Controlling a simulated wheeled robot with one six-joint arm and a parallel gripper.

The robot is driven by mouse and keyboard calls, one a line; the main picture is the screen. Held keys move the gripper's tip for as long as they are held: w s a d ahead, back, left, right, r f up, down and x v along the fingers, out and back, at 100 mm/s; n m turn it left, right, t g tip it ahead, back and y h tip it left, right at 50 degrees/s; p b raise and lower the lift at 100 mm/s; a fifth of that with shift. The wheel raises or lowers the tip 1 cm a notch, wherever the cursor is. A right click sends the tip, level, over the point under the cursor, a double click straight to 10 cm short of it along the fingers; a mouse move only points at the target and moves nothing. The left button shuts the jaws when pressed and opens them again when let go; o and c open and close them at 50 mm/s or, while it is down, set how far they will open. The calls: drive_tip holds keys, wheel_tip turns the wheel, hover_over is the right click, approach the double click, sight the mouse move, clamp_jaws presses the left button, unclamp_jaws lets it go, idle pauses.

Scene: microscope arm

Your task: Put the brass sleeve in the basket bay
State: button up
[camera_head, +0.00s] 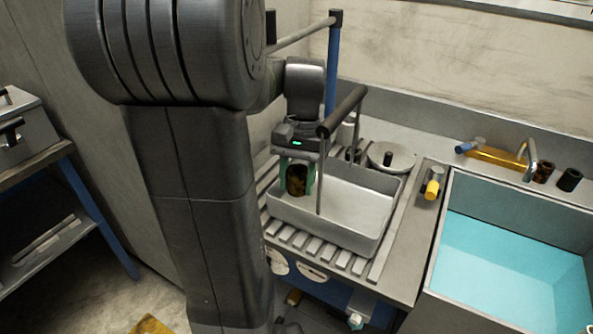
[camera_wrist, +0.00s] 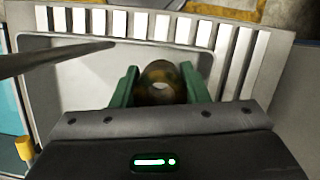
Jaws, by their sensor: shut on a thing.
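The brass sleeve (camera_head: 297,180), a dark, mottled brass ring-like piece, is between the green fingers of my gripper (camera_head: 296,172). In the wrist view the sleeve (camera_wrist: 160,88) shows its open round end, and the gripper (camera_wrist: 158,80) is shut on it from both sides. The pale grey basket (camera_head: 345,238) sits on the slatted drainboard, and its dark handle bar (camera_head: 342,110) stands above it. My gripper is at the basket's left part, with the sleeve at about rim height. Whether the sleeve touches the basket floor (camera_wrist: 85,75) cannot be told.
The handle's upright post (camera_head: 319,185) stands close to the right of my gripper. A round lid (camera_head: 391,157) lies behind the basket. A yellow-ended cylinder (camera_head: 432,188) and a sink (camera_head: 515,260) of blue water are at the right. The basket's right part looks empty.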

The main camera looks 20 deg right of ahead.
hover_over(308, 201)
drive_tip(key=shift+w+d+f+p, duration=0.2)
drive_tip(key=shift+w+f, duration=0.1)
drive_tip(key=shift+f, duration=0.2)
drive_tip(key=shift+w+d+f+p, duration=0.15)
drive_tip(key=shift+w+f, duration=0.1)
drive_tip(key=shift+f, duration=2.75)
drive_tip(key=shift+f, duration=0.2)
drive_tip(key=o, duration=1.2)
drive_tip(key=shift+r, duration=0.1)
drive_tip(key=v, duration=1.2)
